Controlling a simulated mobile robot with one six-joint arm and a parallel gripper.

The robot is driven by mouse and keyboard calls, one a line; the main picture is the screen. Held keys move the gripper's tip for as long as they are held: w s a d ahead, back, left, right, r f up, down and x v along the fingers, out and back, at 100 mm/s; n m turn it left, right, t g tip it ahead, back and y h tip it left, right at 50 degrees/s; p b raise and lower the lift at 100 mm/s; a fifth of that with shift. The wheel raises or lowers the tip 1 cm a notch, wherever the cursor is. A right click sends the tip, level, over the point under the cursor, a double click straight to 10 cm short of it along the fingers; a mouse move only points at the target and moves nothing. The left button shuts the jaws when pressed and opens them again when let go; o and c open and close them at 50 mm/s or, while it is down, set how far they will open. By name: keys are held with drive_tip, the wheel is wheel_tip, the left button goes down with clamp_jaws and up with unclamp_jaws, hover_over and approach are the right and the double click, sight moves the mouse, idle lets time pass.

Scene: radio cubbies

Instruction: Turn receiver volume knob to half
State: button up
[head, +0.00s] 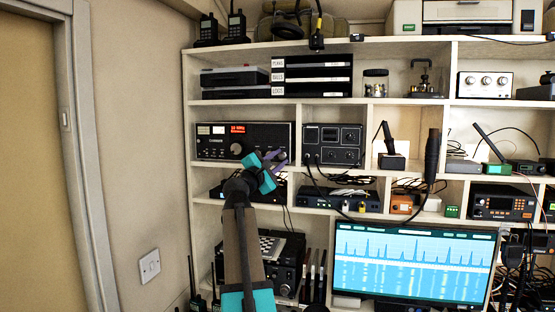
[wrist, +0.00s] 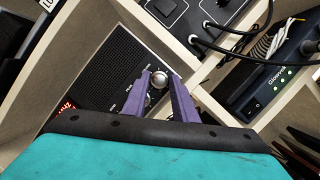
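The receiver (head: 214,142) is a black unit with a red lit display, in a left cubby in the head view. Its dark face with a speaker grille (wrist: 112,68) shows tilted in the wrist view. A round silver knob (wrist: 159,79) on that face sits between the purple fingertips of my gripper (wrist: 160,78). The fingers are apart, one on each side of the knob. I cannot tell whether they touch it. In the head view my gripper (head: 275,160) is at the receiver's lower right corner and hides that part. The knob's pointer is too small to read.
A cubby divider (wrist: 178,48) stands close beside the receiver. Past it is a dark panel unit (head: 333,145) with cables plugged in. A lit monitor (head: 415,262) stands at lower right.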

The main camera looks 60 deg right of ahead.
drive_tip(key=c, duration=0.6)
drive_tip(key=shift+a, duration=0.35)
clamp_jaws()
drive_tip(key=shift+d+f, duration=0.1)
drive_tip(key=shift+d, duration=0.25)
